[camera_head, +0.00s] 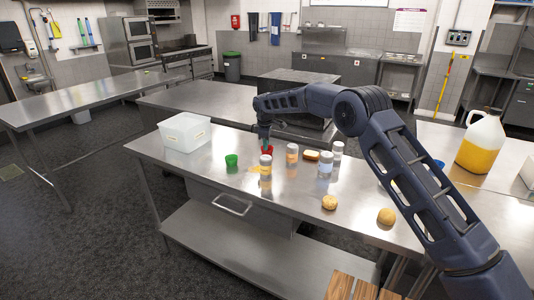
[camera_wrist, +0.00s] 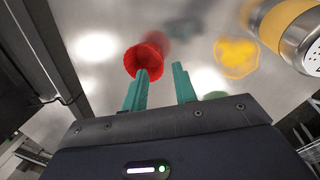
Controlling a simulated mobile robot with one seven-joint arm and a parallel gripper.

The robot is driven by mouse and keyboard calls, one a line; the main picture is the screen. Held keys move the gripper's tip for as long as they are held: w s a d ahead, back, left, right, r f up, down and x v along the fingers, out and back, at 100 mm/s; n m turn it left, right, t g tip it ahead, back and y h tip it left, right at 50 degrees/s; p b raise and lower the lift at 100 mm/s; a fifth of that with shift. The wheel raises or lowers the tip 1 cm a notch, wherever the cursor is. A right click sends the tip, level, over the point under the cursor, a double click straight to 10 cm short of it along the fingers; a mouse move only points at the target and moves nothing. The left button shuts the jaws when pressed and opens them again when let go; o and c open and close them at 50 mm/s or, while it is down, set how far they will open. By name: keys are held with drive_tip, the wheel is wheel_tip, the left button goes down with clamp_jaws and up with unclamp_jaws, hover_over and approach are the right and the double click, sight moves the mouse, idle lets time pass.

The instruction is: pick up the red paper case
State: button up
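The red paper case (camera_head: 269,149) is on the steel table, just below my gripper (camera_head: 265,143) in the head view. In the wrist view the red paper case (camera_wrist: 146,54) appears as a ruffled red cup beyond the left fingertip. My gripper's two teal fingers (camera_wrist: 160,72) are spread apart, with nothing visible held between them. The left fingertip overlaps the case's near rim in the picture; I cannot tell whether it touches. The right finger is clear of it.
A green cup (camera_head: 231,160) and flat yellow item (camera_wrist: 236,57) are nearby. Jars (camera_head: 292,153) and (camera_head: 265,168) stand close, with another jar (camera_head: 325,165) to the right. A white bin (camera_head: 184,132) sits left. Bread rolls (camera_head: 329,202) lie in front.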

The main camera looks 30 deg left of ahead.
drive_tip(key=x, duration=0.4)
drive_tip(key=shift+f, duration=0.45)
drive_tip(key=shift+d, duration=0.1)
clamp_jaws()
